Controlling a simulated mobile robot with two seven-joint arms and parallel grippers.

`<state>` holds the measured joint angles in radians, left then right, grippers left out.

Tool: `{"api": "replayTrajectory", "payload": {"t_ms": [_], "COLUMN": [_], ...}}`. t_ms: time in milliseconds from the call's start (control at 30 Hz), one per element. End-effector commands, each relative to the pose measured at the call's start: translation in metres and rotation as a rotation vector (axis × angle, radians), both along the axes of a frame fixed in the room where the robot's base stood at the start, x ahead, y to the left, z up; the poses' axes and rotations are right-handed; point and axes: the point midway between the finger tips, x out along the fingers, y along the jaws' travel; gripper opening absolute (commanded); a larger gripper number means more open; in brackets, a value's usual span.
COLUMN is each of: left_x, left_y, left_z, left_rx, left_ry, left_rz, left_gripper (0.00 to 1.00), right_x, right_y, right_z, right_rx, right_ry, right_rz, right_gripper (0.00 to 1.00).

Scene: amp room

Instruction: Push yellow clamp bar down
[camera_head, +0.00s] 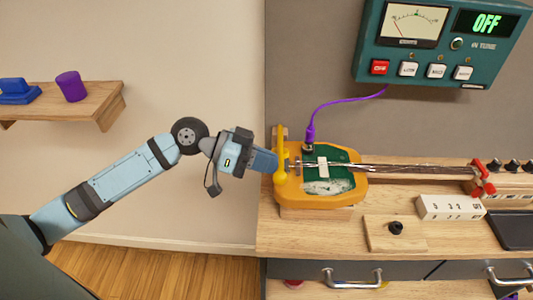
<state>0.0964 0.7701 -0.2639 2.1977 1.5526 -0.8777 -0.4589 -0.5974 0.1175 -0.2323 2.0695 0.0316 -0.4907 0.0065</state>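The yellow clamp bar (283,150) stands at the left end of an orange fixture (352,190) on the wooden bench. The fixture holds a green board (340,158) with a white piece on it. My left gripper (274,162) reaches in from the left, and its blue fingertips are right beside the bar's left side. I cannot tell whether they touch it. The fingers overlap from this side, so their opening does not show. My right gripper is not in view.
A purple cable (335,103) runs from the fixture to a teal panel (440,45) reading OFF. A metal rod (415,170) extends right to a red clamp (482,178). A white switch block (450,207) and a knob plate (396,232) sit in front. A wall shelf (105,105) is at left.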

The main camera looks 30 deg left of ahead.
Motion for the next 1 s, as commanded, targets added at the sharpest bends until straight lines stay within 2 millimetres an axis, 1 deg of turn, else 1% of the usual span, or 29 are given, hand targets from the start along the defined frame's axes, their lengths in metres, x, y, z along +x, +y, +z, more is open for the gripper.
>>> {"api": "replayTrajectory", "payload": {"t_ms": [33,100,200,400,467,667,1000], "left_x": [-0.002,-0.005,-0.007,-0.009,-0.009,-0.009,-0.009], "left_y": [-0.001,-0.002,-0.003,-0.005,-0.005,-0.005,-0.005], "left_z": [-0.018,-0.027,-0.039,-0.054,-0.057,-0.061,-0.063], "left_rx": [0.015,0.038,0.066,0.102,0.11,0.122,0.125], "left_ry": [-0.033,-0.079,-0.135,-0.215,-0.231,-0.257,-0.258], "left_rz": [0.001,0.001,0.003,0.003,0.004,0.003,0.002], "left_gripper": [0.0,0.0,0.0,0.0,0.0,0.0,0.0], "right_x": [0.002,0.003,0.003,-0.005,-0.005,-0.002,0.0], "right_y": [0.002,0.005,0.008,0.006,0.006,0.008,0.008], "right_z": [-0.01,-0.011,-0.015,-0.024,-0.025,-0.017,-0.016], "right_rx": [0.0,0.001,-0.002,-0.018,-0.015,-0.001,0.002], "right_ry": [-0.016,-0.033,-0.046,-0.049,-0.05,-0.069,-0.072], "right_rz": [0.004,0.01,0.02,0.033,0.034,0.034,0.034], "right_gripper": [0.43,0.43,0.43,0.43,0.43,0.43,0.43]}}
